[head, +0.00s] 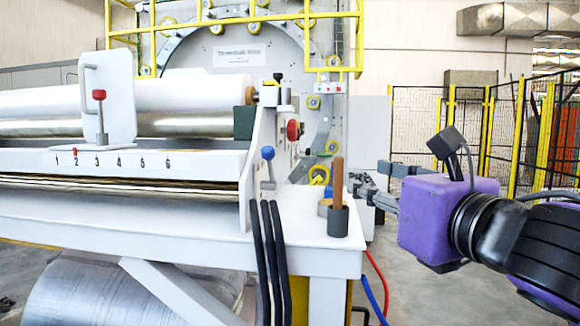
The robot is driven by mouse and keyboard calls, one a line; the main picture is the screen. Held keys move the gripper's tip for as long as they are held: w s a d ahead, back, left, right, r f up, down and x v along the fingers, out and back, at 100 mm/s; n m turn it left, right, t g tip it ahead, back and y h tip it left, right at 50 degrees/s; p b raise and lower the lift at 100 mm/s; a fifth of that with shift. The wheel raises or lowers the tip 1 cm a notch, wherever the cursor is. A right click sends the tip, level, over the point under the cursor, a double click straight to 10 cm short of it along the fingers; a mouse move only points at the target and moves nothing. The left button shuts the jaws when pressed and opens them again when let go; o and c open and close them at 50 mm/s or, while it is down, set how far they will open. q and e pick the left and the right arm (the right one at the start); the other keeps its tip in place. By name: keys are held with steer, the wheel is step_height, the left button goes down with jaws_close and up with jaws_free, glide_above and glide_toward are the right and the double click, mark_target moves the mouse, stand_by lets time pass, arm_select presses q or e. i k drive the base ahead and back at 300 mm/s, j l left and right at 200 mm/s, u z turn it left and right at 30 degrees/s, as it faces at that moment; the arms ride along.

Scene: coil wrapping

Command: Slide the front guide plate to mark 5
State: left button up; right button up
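The front guide plate (118,90) is an upright white plate on the left, with a grey handle (90,88) and a red-knobbed lever (99,96). It stands on a white rail (210,163) numbered 1 to 6. Mark 5 (142,163) is bare, to the right of the plate. My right gripper (364,178) is open and empty, far right of the plate. My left gripper is out of view.
A wooden-handled tool stands in a dark cup (338,220) on the table's right end, near my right gripper. A blue-knobbed lever (267,168) and black cables (268,250) are at the rail's end. A silver roll (180,100) lies behind the plate. Yellow-posted fencing (486,130) is at right.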

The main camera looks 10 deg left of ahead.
mark_target(111, 71)
steer(key=u, duration=1.45)
